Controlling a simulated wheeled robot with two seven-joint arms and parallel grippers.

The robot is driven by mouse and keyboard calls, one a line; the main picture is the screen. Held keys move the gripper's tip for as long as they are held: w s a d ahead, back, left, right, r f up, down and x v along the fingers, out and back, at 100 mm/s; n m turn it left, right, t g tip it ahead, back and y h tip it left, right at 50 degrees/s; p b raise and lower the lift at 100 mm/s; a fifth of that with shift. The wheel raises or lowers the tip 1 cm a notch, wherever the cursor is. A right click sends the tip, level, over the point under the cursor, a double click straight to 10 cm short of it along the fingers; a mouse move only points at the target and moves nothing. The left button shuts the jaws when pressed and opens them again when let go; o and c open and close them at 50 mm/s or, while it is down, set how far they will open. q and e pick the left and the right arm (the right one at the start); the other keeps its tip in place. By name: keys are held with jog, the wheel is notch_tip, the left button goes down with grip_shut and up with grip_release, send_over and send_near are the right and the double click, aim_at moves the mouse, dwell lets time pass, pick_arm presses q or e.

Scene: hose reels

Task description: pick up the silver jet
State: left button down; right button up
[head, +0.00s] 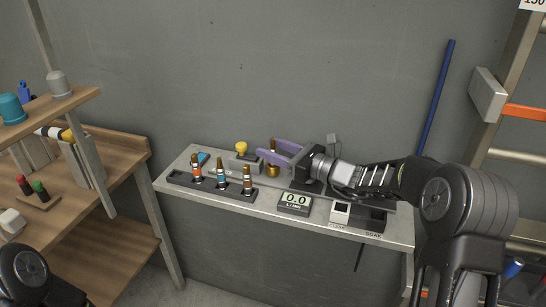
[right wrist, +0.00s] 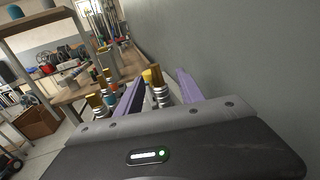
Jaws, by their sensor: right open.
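A jet with a brown-gold tip and a silver body (right wrist: 160,96) stands upright between the two fingers of my right gripper (right wrist: 157,92) in the right wrist view. Three more jets stand in a dark rack (head: 178,180) to the left: one orange-banded (head: 196,169), one blue-banded (head: 221,171) and one pale-banded (head: 247,181). My left gripper is out of view.
A yellow knob (head: 241,147) stands behind the rack, left of the gripper. A wall stands close behind. A wooden bench (head: 95,215) is at left.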

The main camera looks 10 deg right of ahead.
jog(key=shift+c, duration=0.4)
grip_shut()
dwell(0.4)
